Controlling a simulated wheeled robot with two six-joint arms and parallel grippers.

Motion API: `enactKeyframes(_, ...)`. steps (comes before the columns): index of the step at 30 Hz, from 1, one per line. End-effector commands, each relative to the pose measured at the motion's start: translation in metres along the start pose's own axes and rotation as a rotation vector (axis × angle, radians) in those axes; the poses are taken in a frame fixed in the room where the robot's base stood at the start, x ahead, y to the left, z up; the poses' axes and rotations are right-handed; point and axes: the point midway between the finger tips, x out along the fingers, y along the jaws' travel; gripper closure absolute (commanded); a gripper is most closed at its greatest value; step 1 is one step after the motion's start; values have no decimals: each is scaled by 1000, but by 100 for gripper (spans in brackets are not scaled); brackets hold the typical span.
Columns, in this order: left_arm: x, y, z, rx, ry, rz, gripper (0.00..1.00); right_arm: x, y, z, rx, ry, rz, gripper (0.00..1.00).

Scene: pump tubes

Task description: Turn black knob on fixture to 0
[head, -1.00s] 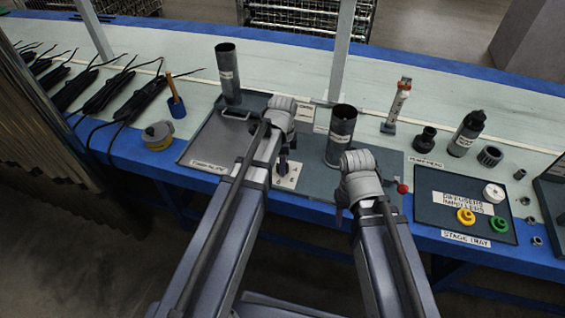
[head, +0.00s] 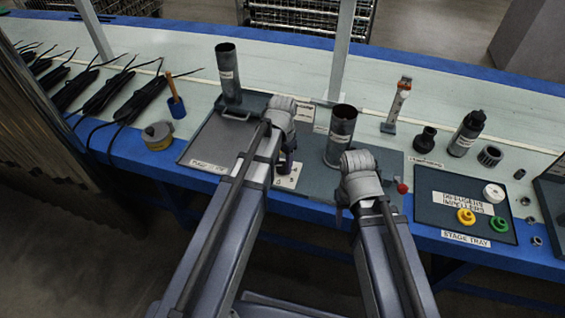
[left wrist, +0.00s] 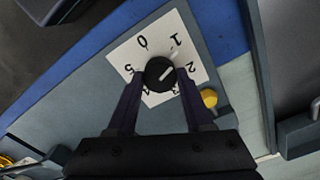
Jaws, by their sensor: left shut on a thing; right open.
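The black knob (left wrist: 155,66) sits on a white dial plate (left wrist: 118,54) in the left wrist view. Its white pointer line is directed between the numbers 1 and 2. The 0 is at the plate's top edge and 5 is at the left; the lower numbers are partly covered. My left gripper (left wrist: 159,77) is shut on the knob, one finger on each side. In the head view my left gripper (head: 287,170) is over the dial plate (head: 287,183) and hides the knob. My right gripper (head: 340,212) is open, low at the fixture's front edge, apart from the knob.
A grey tube (head: 341,136) stands on the fixture between my arms; another tube (head: 228,74) stands behind the tray (head: 208,141). A red knob (head: 402,188) is right of my right gripper. A yellow knob (left wrist: 209,98) is close beside the dial plate.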

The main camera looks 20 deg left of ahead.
Motion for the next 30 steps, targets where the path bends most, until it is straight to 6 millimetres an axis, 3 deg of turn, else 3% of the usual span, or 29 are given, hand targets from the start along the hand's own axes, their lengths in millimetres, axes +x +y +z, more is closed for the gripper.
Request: enactKeyframes(30,0,0,0,-949,-1,0,100,0,0,0,0,0,0,50)
